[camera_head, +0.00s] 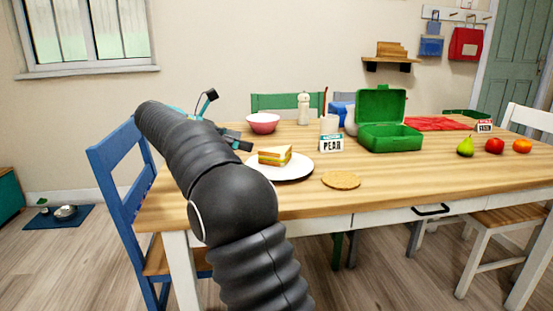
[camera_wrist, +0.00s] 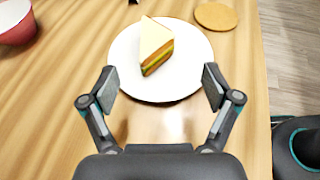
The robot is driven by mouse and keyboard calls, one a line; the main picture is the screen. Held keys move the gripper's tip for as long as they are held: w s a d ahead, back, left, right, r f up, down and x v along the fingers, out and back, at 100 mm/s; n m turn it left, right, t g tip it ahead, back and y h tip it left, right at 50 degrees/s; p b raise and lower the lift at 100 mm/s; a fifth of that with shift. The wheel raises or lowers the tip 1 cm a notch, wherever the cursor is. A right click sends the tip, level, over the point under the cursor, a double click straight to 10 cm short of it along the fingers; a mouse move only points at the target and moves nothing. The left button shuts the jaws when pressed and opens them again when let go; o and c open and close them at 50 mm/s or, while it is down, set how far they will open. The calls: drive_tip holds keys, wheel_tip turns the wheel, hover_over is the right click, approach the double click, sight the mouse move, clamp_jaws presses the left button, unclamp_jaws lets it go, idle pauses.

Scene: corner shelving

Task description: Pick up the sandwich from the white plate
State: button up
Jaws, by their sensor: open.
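The sandwich (camera_head: 275,155) is a cut wedge with pale bread and a layered filling. It rests on the white plate (camera_head: 294,171) on the wooden table. In the wrist view the sandwich (camera_wrist: 155,45) lies on the plate (camera_wrist: 194,60), beyond my fingertips. My gripper (camera_wrist: 158,88) is open and empty, its two fingers apart on either side of the plate's near part. In the head view my gripper (camera_head: 241,141) is left of the plate, partly hidden behind my arm.
A pink bowl (camera_head: 263,123) stands behind the plate, and a round tan disc (camera_head: 341,181) lies to its right. A blue chair (camera_head: 115,190) stands at the table's left end.

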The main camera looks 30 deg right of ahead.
sight(278, 150)
drive_tip(key=b+x, duration=0.1)
drive_tip(key=x, duration=0.5)
drive_tip(key=shift+d+f, duration=0.2)
drive_tip(key=shift+d, duration=0.05)
drive_tip(key=shift+w+b+x, duration=0.1)
drive_tip(key=shift+b+x, duration=0.2)
drive_tip(key=shift+x, duration=1.1)
drive_tip(key=shift+w+b+x, duration=0.15)
drive_tip(key=shift+b+x, duration=0.1)
drive_tip(key=shift+x, duration=1.15)
drive_tip(key=c, duration=0.7)
